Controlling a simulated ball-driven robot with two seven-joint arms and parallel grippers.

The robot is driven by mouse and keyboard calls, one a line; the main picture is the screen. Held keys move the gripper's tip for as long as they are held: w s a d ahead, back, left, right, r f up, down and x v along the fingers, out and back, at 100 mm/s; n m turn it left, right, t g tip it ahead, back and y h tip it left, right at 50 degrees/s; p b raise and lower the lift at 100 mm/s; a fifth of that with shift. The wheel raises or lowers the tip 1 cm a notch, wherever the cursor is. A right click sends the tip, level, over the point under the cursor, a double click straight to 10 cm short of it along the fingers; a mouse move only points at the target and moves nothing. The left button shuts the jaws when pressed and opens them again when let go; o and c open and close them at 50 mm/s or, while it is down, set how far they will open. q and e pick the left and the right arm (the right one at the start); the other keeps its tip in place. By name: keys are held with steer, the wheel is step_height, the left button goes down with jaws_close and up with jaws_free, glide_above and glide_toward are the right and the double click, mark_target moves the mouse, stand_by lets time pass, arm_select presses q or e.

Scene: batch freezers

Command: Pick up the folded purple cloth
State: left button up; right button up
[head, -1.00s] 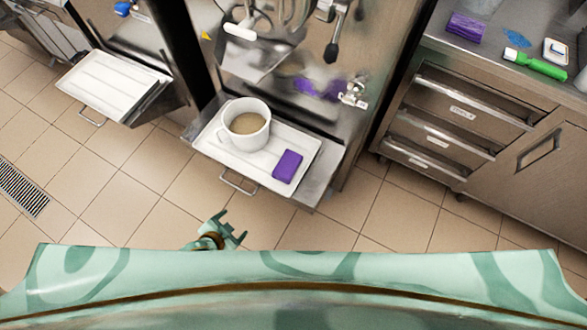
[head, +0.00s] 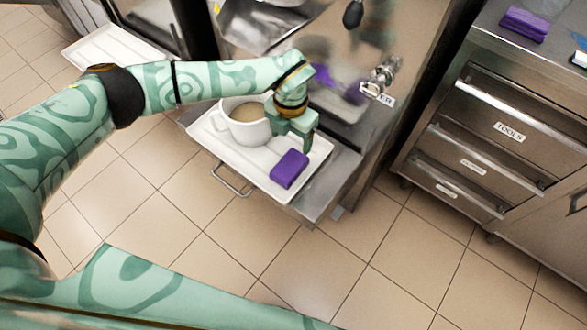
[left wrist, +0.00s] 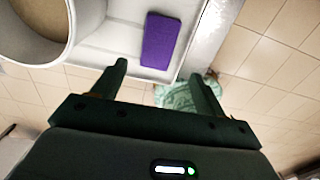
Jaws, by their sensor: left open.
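A folded purple cloth (head: 289,168) lies flat at the front right end of a white tray (head: 222,153), beside a white cup (head: 243,132). My left gripper (head: 302,143) hangs over the tray, between the cup and the cloth, and holds nothing. In the left wrist view the cloth (left wrist: 160,40) shows ahead of the open fingers (left wrist: 160,70), apart from them. The cup (left wrist: 38,30) shows at the upper left there. My right gripper is not in view.
The cup holds a light brown liquid and stands close to my left gripper. The tray rests on a metal machine's shelf. Another purple cloth (head: 523,24) lies on the counter at the upper right. A second white tray (head: 110,45) is at the upper left. The tiled floor is clear.

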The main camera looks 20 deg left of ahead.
arm_select(q)
steer(key=b, duration=0.3)
glide_above(290, 164)
steer(key=f, duration=0.8)
steer(key=shift+d, duration=0.2)
steer(key=f+b, duration=0.2)
steer(key=f, duration=0.2)
steer(key=shift+a+f, duration=0.15)
steer(key=shift+a, duration=0.05)
steer(key=shift+f+b, duration=0.15)
steer(key=shift+b, duration=0.2)
steer(key=shift+r, duration=0.2)
steer(key=c, duration=0.7)
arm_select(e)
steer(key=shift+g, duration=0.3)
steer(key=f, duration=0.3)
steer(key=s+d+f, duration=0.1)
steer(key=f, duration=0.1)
